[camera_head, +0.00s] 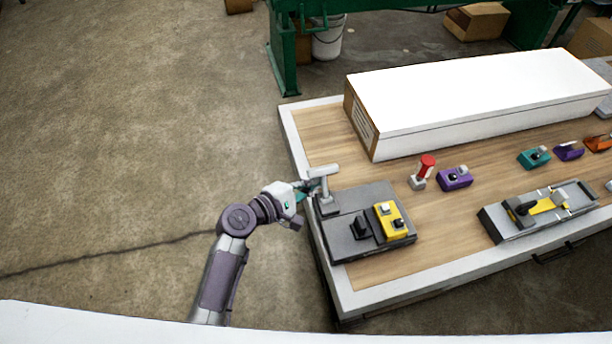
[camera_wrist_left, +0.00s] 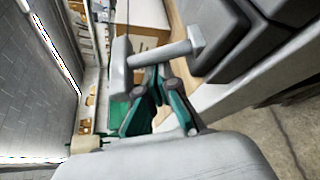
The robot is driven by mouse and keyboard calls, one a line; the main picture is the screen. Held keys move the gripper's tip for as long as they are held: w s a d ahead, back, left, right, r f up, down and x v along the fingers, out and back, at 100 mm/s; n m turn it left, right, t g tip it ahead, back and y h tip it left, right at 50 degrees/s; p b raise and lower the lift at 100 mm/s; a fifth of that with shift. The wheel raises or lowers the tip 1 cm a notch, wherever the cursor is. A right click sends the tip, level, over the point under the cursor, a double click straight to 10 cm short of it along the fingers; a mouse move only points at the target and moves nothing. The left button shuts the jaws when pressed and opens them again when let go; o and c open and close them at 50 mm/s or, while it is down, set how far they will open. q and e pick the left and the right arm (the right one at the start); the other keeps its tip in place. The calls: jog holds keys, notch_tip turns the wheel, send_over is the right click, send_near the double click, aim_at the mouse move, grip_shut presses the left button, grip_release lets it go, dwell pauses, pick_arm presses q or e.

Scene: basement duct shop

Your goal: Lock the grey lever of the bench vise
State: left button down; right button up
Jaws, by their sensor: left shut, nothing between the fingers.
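A light grey lever (camera_head: 324,187) with a crossbar on top stands upright at the left back corner of a dark grey base plate (camera_head: 345,230), which looks like the bench vise. On the plate are a black block (camera_head: 361,227) and a yellow block (camera_head: 391,221). My left gripper (camera_head: 309,186) is shut and empty, close beside the lever on its left. In the left wrist view the lever's grey bar (camera_wrist_left: 160,56) crosses just in front of my teal and grey fingers (camera_wrist_left: 157,80). Whether they touch it is unclear. My right gripper is not in view.
A long white-topped box (camera_head: 480,95) fills the back of the workbench (camera_head: 285,125). A red-handled clamp (camera_head: 423,172), a purple device (camera_head: 454,177) and a yellow-handled fixture (camera_head: 537,210) stand to the right. The floor left of the bench is clear.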

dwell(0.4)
pick_arm(q)
jog(key=shift+s+b, duration=0.1)
jog(key=shift+b, duration=0.25)
jog(key=shift+m+b, duration=0.3)
